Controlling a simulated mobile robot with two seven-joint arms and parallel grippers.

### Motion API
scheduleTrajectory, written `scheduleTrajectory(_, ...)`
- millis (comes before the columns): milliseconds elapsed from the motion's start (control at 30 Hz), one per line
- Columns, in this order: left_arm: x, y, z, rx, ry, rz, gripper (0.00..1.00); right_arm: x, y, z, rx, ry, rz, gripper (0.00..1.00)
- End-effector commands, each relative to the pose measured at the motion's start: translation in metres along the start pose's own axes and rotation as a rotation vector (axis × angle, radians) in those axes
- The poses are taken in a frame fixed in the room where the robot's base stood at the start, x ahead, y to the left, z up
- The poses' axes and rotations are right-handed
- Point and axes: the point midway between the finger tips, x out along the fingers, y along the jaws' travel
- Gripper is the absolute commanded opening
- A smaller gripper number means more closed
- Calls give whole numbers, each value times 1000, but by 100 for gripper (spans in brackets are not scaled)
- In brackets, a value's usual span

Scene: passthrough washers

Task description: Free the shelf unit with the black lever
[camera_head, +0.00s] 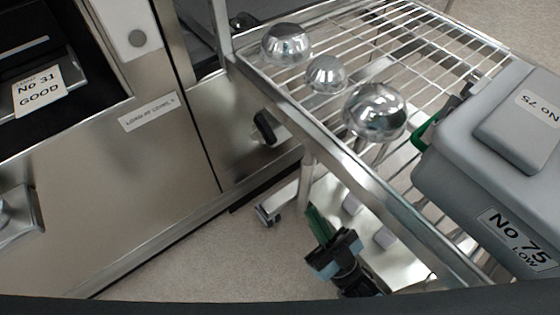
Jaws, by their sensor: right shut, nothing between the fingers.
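The shelf unit (345,170) is a metal wire cart standing against the steel washer front, running from upper middle to lower right. The black lever (265,128) is a short dark handle on the low steel panel, just left of the cart's near rail. My right gripper (328,253) is low beside the cart's near side, below and right of the lever and clearly apart from it. It is shut and empty; part of it is dark and hard to make out. My left gripper is not in view.
Shiny metal domes (375,112) sit on the cart's top wire shelf. A grey lidded bin (480,150) labelled No 75 LOW stands at the right. The washer front (140,190) fills the left. A caster (266,214) shows below; bare floor (210,260) lies in front.

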Motion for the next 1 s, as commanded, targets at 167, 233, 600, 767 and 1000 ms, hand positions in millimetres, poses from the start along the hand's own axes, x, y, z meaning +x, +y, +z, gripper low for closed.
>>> scheduleTrajectory(167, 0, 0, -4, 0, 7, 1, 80, 2, 0, -2, 0, 17, -7, 0)
scheduleTrajectory(233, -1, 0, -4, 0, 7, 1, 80, 4, 0, -2, 0, 17, -7, 0)
scheduleTrajectory(600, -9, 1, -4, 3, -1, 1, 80, 55, 0, -4, -1, 20, -6, 0)
scheduleTrajectory(767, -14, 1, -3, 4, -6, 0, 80, 86, 0, -5, -1, 20, -6, 0)
scheduleTrajectory(1000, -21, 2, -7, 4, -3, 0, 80, 124, 0, -5, -1, 18, -7, 0)
